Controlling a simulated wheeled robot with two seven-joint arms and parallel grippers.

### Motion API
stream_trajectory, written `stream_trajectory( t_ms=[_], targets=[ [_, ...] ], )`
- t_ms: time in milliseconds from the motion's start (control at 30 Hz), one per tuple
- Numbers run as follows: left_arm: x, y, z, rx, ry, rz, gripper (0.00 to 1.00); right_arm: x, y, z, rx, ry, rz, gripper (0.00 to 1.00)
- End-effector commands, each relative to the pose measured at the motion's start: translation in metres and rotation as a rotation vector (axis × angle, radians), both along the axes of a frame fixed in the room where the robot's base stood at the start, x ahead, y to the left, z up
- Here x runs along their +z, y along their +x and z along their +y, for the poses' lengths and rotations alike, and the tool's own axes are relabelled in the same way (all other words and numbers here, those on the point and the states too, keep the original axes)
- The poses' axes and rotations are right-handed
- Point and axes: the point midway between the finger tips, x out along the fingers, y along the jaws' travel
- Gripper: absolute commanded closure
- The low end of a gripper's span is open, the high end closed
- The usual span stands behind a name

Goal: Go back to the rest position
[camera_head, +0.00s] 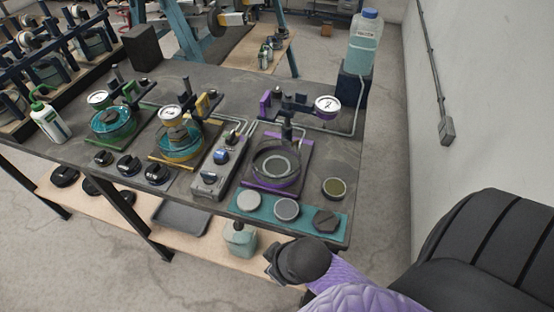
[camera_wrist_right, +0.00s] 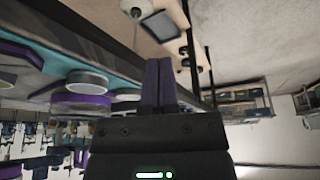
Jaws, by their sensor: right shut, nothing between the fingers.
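My right gripper (camera_head: 270,264) is at the front edge of the workbench, low at the lower middle of the head view, at the end of my purple arm. In the right wrist view its two purple fingers (camera_wrist_right: 158,82) are together with nothing between them. The gripper is apart from the things on the bench. My left gripper is not in view.
The grey workbench (camera_head: 140,75) holds green, yellow and purple lever frames with gauges. A teal strip (camera_head: 267,209) with round discs lies near its front edge. A bottle (camera_head: 365,45) stands at the back right corner. A lower wooden shelf (camera_head: 205,240) holds a tray. A wall is right.

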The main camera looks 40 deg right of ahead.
Motion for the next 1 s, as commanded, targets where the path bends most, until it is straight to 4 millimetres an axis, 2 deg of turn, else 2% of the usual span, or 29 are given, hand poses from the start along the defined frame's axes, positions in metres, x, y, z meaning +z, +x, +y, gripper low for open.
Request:
stream_trajectory(
  t_ms=[200,267,367,400,467,500,567,600,633,700,800,900,1000],
  targets=[
    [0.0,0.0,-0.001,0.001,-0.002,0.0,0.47,0.0,0.0,0.0,0.0,0.0,0.0,1.0],
    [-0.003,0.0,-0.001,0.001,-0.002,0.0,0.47,-0.009,-0.001,-0.001,-0.002,-0.002,0.007,1.0],
    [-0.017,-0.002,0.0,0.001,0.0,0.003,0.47,-0.06,-0.008,-0.006,-0.021,-0.014,0.047,1.0],
    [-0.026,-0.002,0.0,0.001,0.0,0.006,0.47,-0.093,-0.015,-0.01,-0.032,-0.023,0.072,1.0],
    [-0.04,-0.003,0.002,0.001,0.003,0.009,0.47,-0.146,-0.032,-0.017,-0.044,-0.039,0.111,1.0],
    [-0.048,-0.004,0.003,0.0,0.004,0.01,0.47,-0.179,-0.048,-0.021,-0.05,-0.048,0.14,1.0],
    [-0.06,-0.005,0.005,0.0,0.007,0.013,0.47,-0.222,-0.075,-0.026,-0.053,-0.061,0.177,1.0],
    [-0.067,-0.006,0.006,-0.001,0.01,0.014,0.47,-0.247,-0.096,-0.03,-0.053,-0.07,0.204,1.0],
    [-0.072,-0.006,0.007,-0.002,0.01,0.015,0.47,-0.263,-0.111,-0.032,-0.052,-0.074,0.222,1.0],
    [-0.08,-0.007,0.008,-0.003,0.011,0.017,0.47,-0.29,-0.144,-0.035,-0.046,-0.081,0.258,1.0],
    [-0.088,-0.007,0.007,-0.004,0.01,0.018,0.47,-0.31,-0.179,-0.038,-0.037,-0.085,0.292,1.0],
    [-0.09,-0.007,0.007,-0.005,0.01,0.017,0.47,-0.317,-0.197,-0.039,-0.033,-0.087,0.309,1.0],
    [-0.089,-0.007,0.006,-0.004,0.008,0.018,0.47,-0.317,-0.201,-0.04,-0.031,-0.087,0.312,1.0]
  ],
)
